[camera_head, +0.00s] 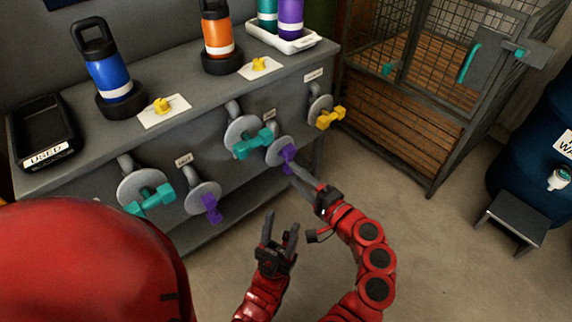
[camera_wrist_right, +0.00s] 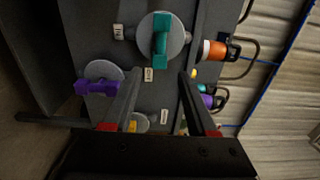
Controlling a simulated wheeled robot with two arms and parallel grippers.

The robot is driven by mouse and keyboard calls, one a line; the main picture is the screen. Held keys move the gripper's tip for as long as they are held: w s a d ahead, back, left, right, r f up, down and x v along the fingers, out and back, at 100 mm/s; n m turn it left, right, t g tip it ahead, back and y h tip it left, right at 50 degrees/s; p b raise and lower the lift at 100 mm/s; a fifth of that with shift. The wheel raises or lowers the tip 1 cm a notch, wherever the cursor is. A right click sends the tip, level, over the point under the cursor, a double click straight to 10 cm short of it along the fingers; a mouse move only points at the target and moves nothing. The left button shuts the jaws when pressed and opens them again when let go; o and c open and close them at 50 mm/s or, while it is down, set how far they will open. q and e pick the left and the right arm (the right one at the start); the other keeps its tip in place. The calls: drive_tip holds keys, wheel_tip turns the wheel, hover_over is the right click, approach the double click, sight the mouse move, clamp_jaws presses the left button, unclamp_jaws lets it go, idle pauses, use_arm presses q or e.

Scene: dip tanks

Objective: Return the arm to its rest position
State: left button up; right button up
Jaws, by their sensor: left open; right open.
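My right gripper (camera_head: 294,172) reaches toward the bench front in the head view, its fingertips beside or just in front of a purple valve handle (camera_head: 288,156). Whether they touch it is hard to tell there. In the right wrist view its two fingers (camera_wrist_right: 160,77) stand apart with nothing held between them. A teal handle (camera_wrist_right: 161,42) lies beyond the fingertips, and a purple handle (camera_wrist_right: 97,87) is left of the left finger. My left gripper (camera_head: 282,220) is lower, over the floor in front of the bench, with its fingers apart and empty.
The grey bench (camera_head: 215,90) carries a blue bottle (camera_head: 110,75), an orange bottle (camera_head: 217,35), a black USED tray (camera_head: 42,130) and a white tray (camera_head: 283,38). A wire cage (camera_head: 420,90), step stool (camera_head: 512,222) and blue barrel (camera_head: 540,140) stand right. Open floor lies between.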

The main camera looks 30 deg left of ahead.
drive_tip(key=shift+s+d, duration=0.15)
drive_tip(key=shift+d, duration=0.3)
